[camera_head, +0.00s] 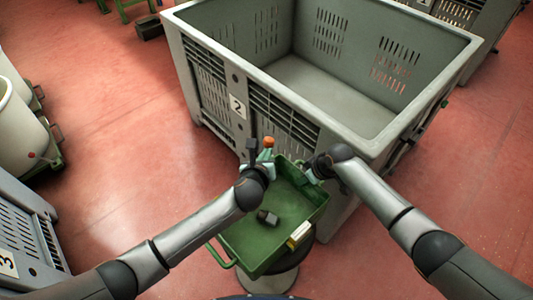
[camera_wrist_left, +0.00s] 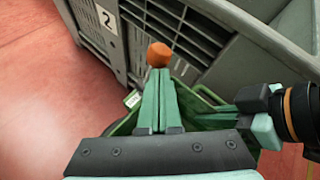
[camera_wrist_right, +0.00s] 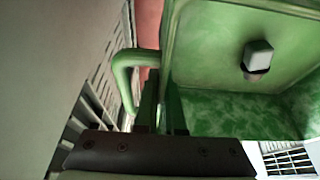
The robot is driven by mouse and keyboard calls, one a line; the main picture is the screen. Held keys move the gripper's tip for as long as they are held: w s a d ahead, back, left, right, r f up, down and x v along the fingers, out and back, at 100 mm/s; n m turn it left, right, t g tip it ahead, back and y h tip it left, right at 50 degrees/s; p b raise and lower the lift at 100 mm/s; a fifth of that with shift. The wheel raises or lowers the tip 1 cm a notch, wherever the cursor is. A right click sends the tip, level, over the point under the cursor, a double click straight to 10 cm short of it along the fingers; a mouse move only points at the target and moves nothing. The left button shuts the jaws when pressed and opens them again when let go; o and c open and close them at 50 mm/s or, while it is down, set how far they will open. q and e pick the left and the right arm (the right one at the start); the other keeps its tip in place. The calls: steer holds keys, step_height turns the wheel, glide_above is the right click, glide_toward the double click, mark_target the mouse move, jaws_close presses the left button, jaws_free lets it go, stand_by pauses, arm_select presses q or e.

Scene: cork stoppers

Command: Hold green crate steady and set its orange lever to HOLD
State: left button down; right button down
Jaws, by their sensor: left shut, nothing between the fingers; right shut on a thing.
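The green crate (camera_head: 245,243) sits on a round stand below my two arms in the head view. Its orange lever knob (camera_head: 269,142) stands at the crate's far side. My left gripper (camera_head: 266,156) is shut and empty just below the knob. In the left wrist view the orange knob (camera_wrist_left: 159,54) shows right at the tips of my left gripper (camera_wrist_left: 158,80); contact is unclear. My right gripper (camera_head: 309,172) is shut on the crate's far right edge. In the right wrist view its fingers (camera_wrist_right: 163,95) are beside the green handle (camera_wrist_right: 125,75). The lever's setting is not readable.
A large grey bin (camera_head: 240,75) marked 2 stands close behind the green crate. White tubs (camera_head: 20,130) and a grey crate (camera_head: 25,235) stand left. Red floor is free between.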

arm_select(q)
steer(key=shift+w+d+r, duration=0.1)
steer(key=shift+w+d, duration=0.15)
steer(key=shift+w, duration=0.25)
steer(key=shift+w+d+r, duration=0.1)
steer(key=shift+w+d, duration=0.1)
steer(key=shift+w, duration=0.25)
steer(key=shift+s+a, duration=0.15)
steer(key=s+f+v, duration=0.1)
steer(key=v, duration=1.2)
steer(key=shift+s+f, duration=0.15)
steer(key=shift+s, duration=0.2)
